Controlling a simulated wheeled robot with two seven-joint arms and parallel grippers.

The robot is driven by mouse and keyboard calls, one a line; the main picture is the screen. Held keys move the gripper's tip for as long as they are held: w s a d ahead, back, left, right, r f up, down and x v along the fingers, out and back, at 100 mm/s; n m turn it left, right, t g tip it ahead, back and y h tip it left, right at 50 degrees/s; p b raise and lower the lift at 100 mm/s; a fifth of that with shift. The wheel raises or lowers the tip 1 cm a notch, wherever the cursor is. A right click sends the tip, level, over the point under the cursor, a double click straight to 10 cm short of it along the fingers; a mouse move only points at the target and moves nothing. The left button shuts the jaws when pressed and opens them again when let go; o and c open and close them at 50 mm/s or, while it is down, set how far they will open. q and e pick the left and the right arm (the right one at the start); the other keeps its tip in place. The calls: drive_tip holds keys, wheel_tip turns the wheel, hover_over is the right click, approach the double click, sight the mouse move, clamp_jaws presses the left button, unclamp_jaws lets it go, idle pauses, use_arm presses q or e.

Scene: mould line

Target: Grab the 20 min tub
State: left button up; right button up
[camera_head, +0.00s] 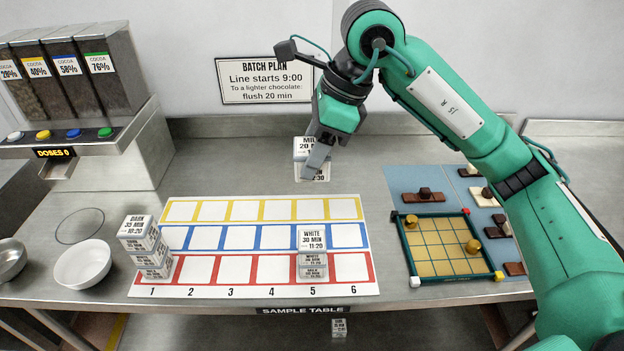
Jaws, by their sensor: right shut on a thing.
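A white tub (303,147) with "MIL" and "20" readable on its label is at the back middle of the table, behind the coloured mat. My right gripper (318,162) reaches down over it and is shut on it, covering part of its label. I cannot tell whether the tub touches the table. A tub marked "WHITE 30 MIN" (312,240) tops a stack at column 5 of the mat. A tub marked "DARK 33 MIN" (139,228) tops a stack at the mat's left edge. My left gripper is not in view.
The mat (343,289) has yellow, blue and red rows, numbered 1 to 6. A white bowl (83,265) and a cocoa dispenser (130,140) are at left. A gridded tray (445,247) with chocolate pieces around it is at right. Another small tub (339,328) is below the table.

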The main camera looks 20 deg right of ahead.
drive_tip(key=shift+r, duration=0.85)
wheel_tip(320, 180, up, 8)
drive_tip(key=p, duration=0.3)
drive_tip(key=shift+f+p, duration=0.2)
drive_tip(key=shift+p, duration=0.15)
drive_tip(key=shift+f, duration=0.1)
